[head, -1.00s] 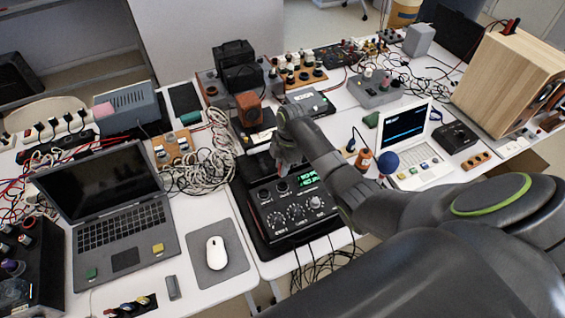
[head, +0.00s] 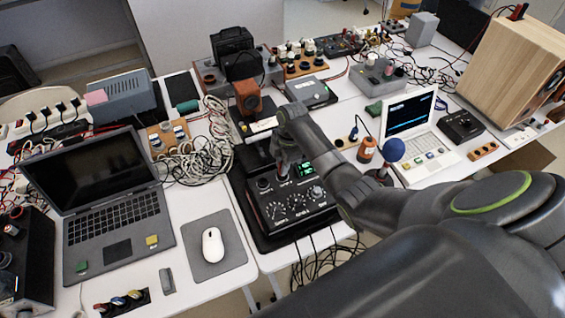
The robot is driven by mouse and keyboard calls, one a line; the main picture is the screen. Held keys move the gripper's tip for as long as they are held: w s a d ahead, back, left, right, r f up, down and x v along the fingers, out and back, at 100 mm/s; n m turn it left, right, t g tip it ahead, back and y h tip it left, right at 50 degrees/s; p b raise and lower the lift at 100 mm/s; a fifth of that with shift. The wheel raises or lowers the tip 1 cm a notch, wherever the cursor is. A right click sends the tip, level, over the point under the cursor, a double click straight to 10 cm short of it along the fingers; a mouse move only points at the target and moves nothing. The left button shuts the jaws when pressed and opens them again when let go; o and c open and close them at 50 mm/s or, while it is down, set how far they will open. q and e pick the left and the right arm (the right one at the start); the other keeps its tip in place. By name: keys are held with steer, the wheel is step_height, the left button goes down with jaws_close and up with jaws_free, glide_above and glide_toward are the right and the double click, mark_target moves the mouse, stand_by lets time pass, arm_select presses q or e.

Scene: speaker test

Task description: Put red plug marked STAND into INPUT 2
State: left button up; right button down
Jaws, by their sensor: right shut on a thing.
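The black mixer-like unit (head: 296,208) stands in the middle of the table, with knobs along its front and a lit green display. One round socket (head: 263,184) shows on its upper left. My right gripper (head: 284,168) points down over the unit's top, just right of that socket, and covers the spot where a second socket sits. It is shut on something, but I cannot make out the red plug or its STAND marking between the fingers. Whether the held thing touches the socket cannot be told. The socket labels are too small to read. My left gripper is out of view.
A laptop (head: 112,220) and a mouse (head: 212,245) on a grey pad lie to the left. A tangle of pale cable (head: 205,155) is beside the unit. An orange-brown box (head: 248,98) stands behind it. A blue ball-topped object (head: 393,150) stands to the right.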

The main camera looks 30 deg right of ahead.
steer(key=shift+f, duration=0.3)
stand_by(0.7)
steer(key=c, duration=1.2)
jaws_free()
steer(key=d+r, duration=0.1)
steer(key=r, duration=0.4)
steer(key=r+p, duration=0.1)
steer(key=r, duration=0.5)
steer(key=d+r, duration=0.1)
steer(key=r, duration=0.5)
steer(key=shift+d+r+p, duration=0.1)
steer(key=shift+d+p, duration=0.2)
